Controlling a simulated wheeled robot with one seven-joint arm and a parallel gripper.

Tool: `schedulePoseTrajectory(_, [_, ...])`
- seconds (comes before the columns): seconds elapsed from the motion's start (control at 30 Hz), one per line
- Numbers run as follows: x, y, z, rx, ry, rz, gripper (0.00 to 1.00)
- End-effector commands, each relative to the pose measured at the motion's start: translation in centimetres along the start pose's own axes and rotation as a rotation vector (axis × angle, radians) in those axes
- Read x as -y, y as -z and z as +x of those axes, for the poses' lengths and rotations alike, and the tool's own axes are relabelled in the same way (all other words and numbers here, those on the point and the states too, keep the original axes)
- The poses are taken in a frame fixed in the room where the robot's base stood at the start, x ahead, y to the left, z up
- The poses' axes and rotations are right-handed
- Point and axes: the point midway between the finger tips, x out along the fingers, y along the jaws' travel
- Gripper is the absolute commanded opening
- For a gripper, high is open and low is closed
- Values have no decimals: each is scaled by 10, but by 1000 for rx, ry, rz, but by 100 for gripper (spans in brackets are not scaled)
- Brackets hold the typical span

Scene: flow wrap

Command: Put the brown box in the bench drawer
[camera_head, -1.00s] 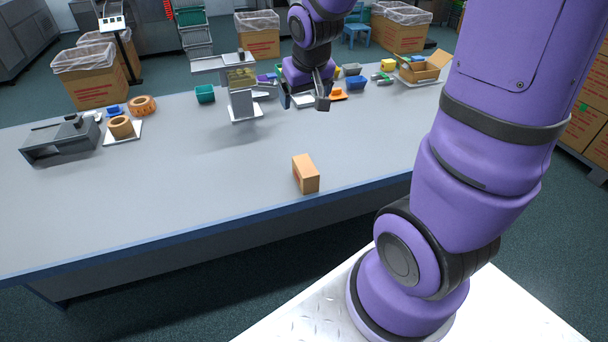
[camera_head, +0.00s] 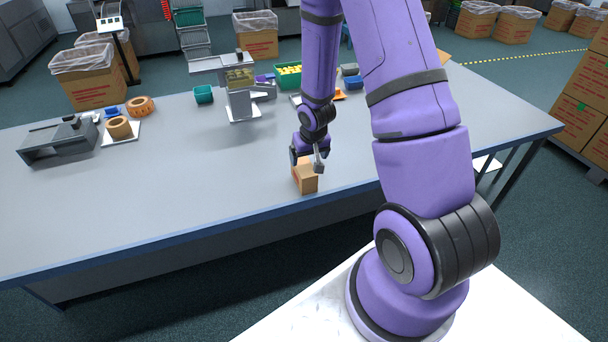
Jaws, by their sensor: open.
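The brown box (camera_head: 308,184) stands on the grey bench (camera_head: 220,185) close to its blue front edge, a little right of the middle of the head view. My gripper (camera_head: 308,167) is open at the top of the box, with a finger on either side of its upper part. The gripper hides part of the box's top, and I cannot tell whether the fingers touch it. No open bench drawer shows; the bench's front below the edge is in shadow.
A grey-white machine (camera_head: 240,95), a green bin of yellow items (camera_head: 288,75) and small bins line the back. The bench's left middle is clear.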

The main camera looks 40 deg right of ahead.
Motion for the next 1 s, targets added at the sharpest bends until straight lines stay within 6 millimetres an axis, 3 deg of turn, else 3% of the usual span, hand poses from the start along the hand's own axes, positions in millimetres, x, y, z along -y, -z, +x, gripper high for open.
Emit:
schedulePoseTrajectory(0.2, [1,0,28,2,0,-1,88])
schedulePoseTrajectory(0.53, [2,1,46,0,0,-1,88])
schedulePoseTrajectory(0.8, [6,5,79,1,-1,-2,88])
schedulePoseTrajectory(1.0, [6,4,90,1,-1,-1,88])
